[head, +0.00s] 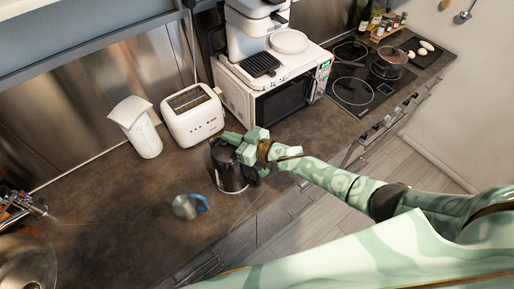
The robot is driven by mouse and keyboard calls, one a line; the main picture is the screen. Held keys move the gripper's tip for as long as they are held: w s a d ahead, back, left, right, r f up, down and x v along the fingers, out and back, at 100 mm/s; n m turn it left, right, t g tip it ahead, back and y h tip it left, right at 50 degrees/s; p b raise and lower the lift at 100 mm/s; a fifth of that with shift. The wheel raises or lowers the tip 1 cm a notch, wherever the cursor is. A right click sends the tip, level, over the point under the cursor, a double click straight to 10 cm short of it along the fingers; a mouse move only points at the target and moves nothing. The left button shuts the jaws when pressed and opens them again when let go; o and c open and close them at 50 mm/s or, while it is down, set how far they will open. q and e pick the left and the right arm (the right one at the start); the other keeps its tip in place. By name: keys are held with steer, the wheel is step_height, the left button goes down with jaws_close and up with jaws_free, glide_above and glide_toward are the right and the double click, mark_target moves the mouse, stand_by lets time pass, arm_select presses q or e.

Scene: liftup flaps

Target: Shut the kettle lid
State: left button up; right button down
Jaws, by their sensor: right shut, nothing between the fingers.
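The black kettle (229,176) stands upright on the dark counter near its front edge, in the middle of the head view. My right gripper (228,137) is at the top of the kettle, over its lid area, with its fingers pointing left. It is shut with nothing in it. The gripper and wrist cover much of the kettle's top, so I cannot tell whether the lid is open or shut. I cannot tell whether the fingers touch the kettle. My left gripper is not in view.
A metal cup with a blue handle (185,207) is left of the kettle. A white toaster (192,114) and a white pitcher (138,127) stand behind. A microwave (285,99) is behind right. A sink (27,262) is far left.

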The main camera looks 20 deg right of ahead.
mark_target(233, 147)
steer(key=shift+w+a+p, duration=0.2)
steer(key=shift+w+p, duration=0.1)
steer(key=shift+p, duration=0.1)
steer(key=shift+w+a+f+g+h+p, duration=0.15)
steer(key=shift+f+g+h+p, duration=0.25)
steer(key=shift+g+h, duration=0.1)
steer(key=shift+r, duration=0.15)
steer(key=s+d+r+p, duration=0.2)
steer(key=r, duration=0.3)
steer(key=s+d+r+p, duration=0.3)
steer(key=r, duration=0.2)
steer(key=shift+r+p, duration=0.3)
steer(key=shift+p, duration=0.05)
